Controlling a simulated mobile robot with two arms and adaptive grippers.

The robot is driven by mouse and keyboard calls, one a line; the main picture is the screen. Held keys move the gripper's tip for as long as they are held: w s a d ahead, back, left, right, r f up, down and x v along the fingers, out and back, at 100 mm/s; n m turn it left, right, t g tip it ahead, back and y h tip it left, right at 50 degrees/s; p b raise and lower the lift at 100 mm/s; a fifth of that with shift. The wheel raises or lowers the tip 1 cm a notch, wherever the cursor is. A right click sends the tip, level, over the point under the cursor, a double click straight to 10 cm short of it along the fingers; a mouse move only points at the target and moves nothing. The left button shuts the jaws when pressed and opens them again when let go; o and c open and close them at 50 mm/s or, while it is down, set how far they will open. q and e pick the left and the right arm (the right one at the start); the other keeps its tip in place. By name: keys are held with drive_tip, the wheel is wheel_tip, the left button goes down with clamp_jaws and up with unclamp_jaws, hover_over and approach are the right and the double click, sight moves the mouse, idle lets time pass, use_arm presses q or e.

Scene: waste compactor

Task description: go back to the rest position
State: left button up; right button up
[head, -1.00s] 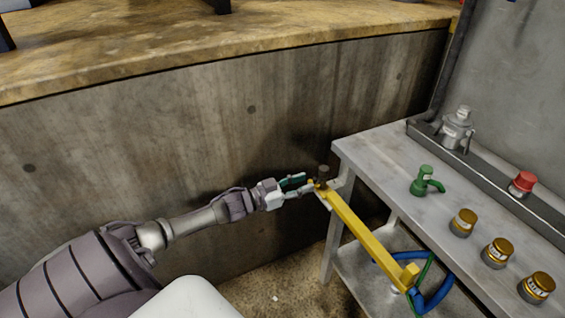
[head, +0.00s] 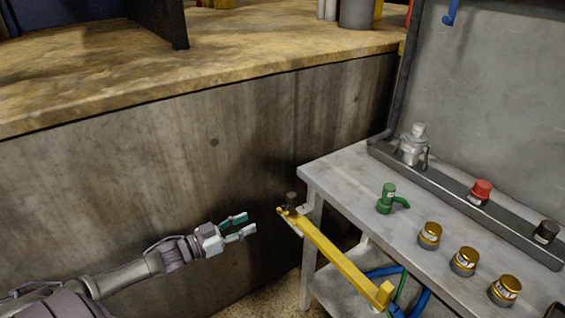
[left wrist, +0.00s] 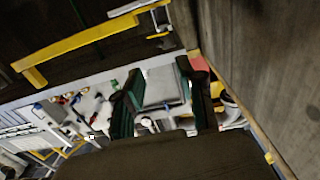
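My left gripper (head: 238,228) is open and empty in the head view, in front of the concrete wall. Its fingers point right, toward the dark-knobbed end of a yellow lever (head: 340,262), with a clear gap between them. In the left wrist view the two green-padded fingers (left wrist: 160,105) stand apart with nothing between them. The yellow lever also shows in the left wrist view (left wrist: 85,38), at the upper left. My right gripper is not in view.
A grey metal table (head: 345,180) stands at the right with a green valve (head: 388,198), several gold-capped knobs and a red button (head: 480,192). A concrete wall (head: 150,185) with a wooden ledge (head: 200,75) runs behind my left arm. Blue hoses hang below the table.

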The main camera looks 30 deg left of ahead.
use_arm(q)
drive_tip(key=s+f+n+g+y+p, duration=0.1)
drive_tip(key=s+f+g+y, duration=0.3)
drive_tip(key=f, duration=0.6)
drive_tip(key=s+f+n+g+y+p, duration=0.1)
drive_tip(key=s+f+n, duration=0.1)
drive_tip(key=s+f, duration=0.55)
drive_tip(key=s+f+n+g+y+p, duration=0.1)
drive_tip(key=s+f+g+y+p, duration=0.2)
drive_tip(key=f, duration=0.9)
drive_tip(key=s+d+f+m+g, duration=0.1)
drive_tip(key=s+d+f+g, duration=0.2)
drive_tip(key=s+d+f, duration=0.3)
drive_tip(key=s+d+f+m+g+h+p, duration=0.1)
drive_tip(key=s+d+f+g, duration=0.3)
drive_tip(key=s+d, duration=0.9)
drive_tip(key=s+f, duration=0.2)
drive_tip(key=s, duration=0.6)
drive_tip(key=shift+d+f+g, duration=0.15)
drive_tip(key=shift+f+g, duration=0.15)
